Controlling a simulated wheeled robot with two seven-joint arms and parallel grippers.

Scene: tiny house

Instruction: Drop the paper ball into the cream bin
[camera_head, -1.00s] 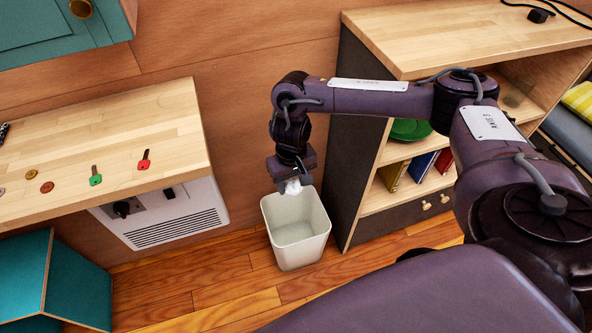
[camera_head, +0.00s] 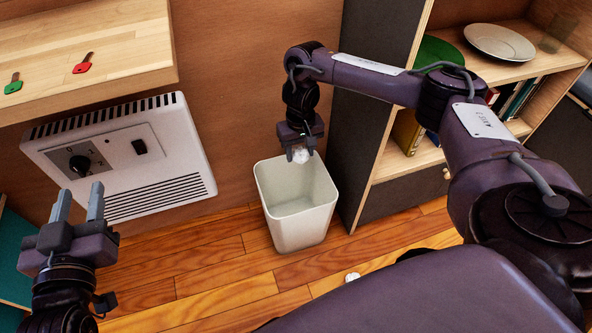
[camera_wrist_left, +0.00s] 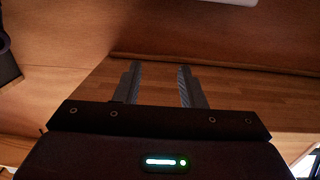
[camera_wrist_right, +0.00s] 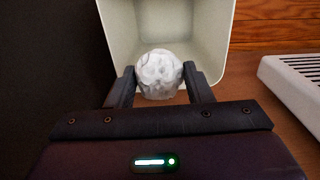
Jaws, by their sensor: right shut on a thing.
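The cream bin (camera_head: 300,222) stands upright on the wooden floor, between the wall heater and the shelf unit. My right gripper (camera_head: 300,152) is shut on a white crumpled paper ball (camera_head: 301,157), just above the bin's far rim. In the right wrist view the paper ball (camera_wrist_right: 160,72) sits between the fingertips, with the open bin (camera_wrist_right: 205,30) behind it. My left gripper (camera_head: 77,208) is open and empty at the left, in front of the heater. The left wrist view shows its two parted fingers (camera_wrist_left: 158,85) with nothing between them.
A white wall heater (camera_head: 125,155) hangs under a wooden counter (camera_head: 130,40) with keys on it. A shelf unit (camera_head: 385,120) stands close to the bin's right. A small white object (camera_head: 352,277) lies on the floor.

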